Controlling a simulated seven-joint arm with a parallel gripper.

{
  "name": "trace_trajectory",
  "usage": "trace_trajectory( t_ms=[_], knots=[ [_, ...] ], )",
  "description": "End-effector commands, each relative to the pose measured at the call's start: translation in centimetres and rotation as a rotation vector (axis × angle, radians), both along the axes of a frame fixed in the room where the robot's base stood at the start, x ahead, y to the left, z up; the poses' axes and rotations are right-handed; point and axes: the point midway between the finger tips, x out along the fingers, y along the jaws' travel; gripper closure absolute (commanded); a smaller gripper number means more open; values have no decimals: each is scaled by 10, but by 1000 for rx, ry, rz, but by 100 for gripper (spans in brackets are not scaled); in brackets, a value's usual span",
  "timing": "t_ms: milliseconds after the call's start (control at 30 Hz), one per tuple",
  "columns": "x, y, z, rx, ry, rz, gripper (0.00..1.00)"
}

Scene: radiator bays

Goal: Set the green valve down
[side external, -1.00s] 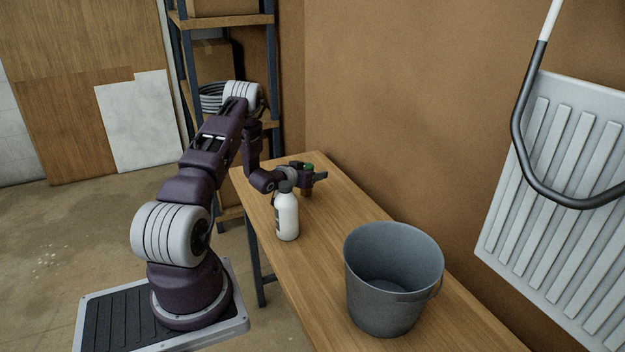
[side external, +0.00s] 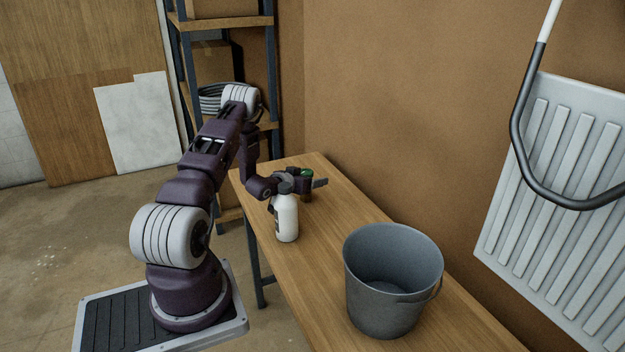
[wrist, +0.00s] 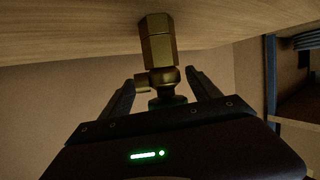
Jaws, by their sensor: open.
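The green valve (side external: 306,173) is at the far end of the workbench, its green top showing between the dark fingers. In the wrist view its brass hex body (wrist: 158,42) reaches the wooden surface and looks upright on it. Its green part is dim and partly hidden near the palm. My gripper (wrist: 163,92) is open, with one finger on each side of the valve and gaps showing beside it. In the side view my gripper (side external: 312,183) is low over the bench, partly hidden behind a white bottle.
The white bottle (side external: 286,218) stands on the workbench (side external: 340,208) just in front of my gripper. A grey bucket (side external: 392,275) stands nearer the camera. A radiator (side external: 560,190) hangs on the right. Shelving (side external: 222,20) stands behind. The bench between valve and bucket is clear.

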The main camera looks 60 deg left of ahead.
Motion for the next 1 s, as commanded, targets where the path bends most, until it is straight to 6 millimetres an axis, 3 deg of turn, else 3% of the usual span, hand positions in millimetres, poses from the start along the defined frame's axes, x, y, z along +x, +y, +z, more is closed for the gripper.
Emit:
trace_trajectory(
  t_ms=[67, 200, 400, 467, 567, 667, 700, 767, 800, 867, 900, 1000],
  knots=[
    [-17, -9, 7, -4, 1, 4, 29],
    [-14, -7, 46, 4, -3, 1, 29],
    [-13, -8, 75, 3, 1, 0, 29],
    [-5, -13, 89, 11, 17, -5, 29],
    [19, -43, 138, 41, 97, -20, 29],
    [35, -113, 208, 55, 216, -45, 29],
    [31, -149, 233, 50, 262, -61, 29],
    [14, -207, 263, 33, 331, -93, 29],
    [-5, -246, 279, 14, 375, -124, 29],
    [-42, -305, 295, -17, 440, -185, 29],
    [-72, -340, 301, -40, 483, -232, 29],
    [-150, -410, 301, -88, 587, -363, 29]
  ],
)
